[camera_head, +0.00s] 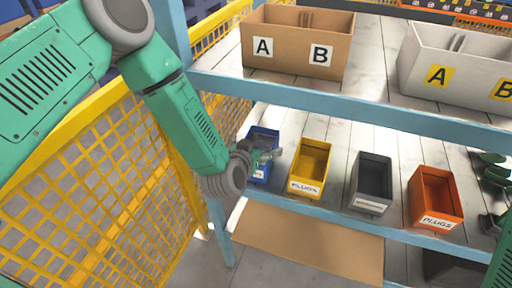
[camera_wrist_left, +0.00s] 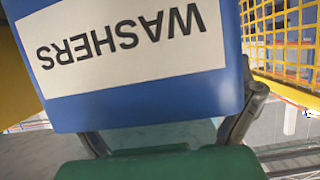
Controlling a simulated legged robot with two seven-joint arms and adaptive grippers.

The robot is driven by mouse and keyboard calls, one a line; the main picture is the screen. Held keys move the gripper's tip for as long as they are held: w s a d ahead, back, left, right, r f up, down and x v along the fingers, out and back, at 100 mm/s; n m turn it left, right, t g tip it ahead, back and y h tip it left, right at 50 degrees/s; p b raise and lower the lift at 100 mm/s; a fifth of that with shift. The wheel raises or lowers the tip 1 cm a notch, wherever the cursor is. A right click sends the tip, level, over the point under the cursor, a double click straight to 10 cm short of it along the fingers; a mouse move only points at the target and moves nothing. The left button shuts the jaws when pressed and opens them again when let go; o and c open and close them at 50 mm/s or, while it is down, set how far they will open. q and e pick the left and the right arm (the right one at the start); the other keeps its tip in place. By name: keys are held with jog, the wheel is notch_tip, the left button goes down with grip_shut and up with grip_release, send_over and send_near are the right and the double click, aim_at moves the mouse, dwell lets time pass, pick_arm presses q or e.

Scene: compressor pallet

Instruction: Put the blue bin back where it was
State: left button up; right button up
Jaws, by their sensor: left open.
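The blue bin (camera_head: 263,133) stands at the left end of the lower shelf, left of the yellow bin. My left gripper (camera_head: 269,156) is at its front, covering part of it. In the left wrist view the blue bin (camera_wrist_left: 215,95) fills the top, its white WASHERS label upside down. The left gripper's two fingers (camera_wrist_left: 172,128) are spread apart near the bin's lower edge in that view. They are open; whether they touch the bin is unclear. Dark green parts at the right edge of the head view look like my right gripper (camera_head: 492,180), partly cut off; its jaws are unclear.
A yellow PLUGS bin (camera_head: 310,166), a grey bin (camera_head: 372,180) and an orange PLUGS bin (camera_head: 435,197) stand along the lower shelf. Brown (camera_head: 296,48) and grey (camera_head: 455,70) A/B boxes stand on the upper shelf (camera_head: 380,112). A yellow mesh fence (camera_head: 95,170) is at the left.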

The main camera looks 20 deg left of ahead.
pick_arm(q)
jog(key=shift+s+a+r, duration=0.25)
jog(key=shift+s+a, duration=0.75)
jog(key=shift+a, duration=0.1)
jog(key=v, duration=0.3)
jog(key=shift+s+a+r, duration=0.1)
jog(key=shift+s, duration=0.2)
jog(key=s+d+r, duration=0.3)
jog(key=s, duration=0.2)
jog(key=s+a+f+g, duration=0.4)
jog(key=s+f, duration=0.2)
jog(key=s, duration=0.3)
jog(key=s+a+f+g, duration=0.5)
jog(key=s, duration=0.3)
jog(key=s+a+f+g, duration=0.4)
jog(key=s+f, duration=0.2)
jog(key=s, duration=0.3)
jog(key=shift+a+f+b, duration=0.1)
jog(key=shift+f+b, duration=2.25)
jog(key=shift+b, duration=0.15)
pick_arm(e)
jog(key=shift+a+f, duration=0.3)
jog(key=shift+f, duration=0.45)
jog(key=shift+a+f, duration=0.25)
jog(key=shift+f, duration=0.45)
jog(key=shift+a+f, duration=0.3)
jog(key=shift+f, duration=0.45)
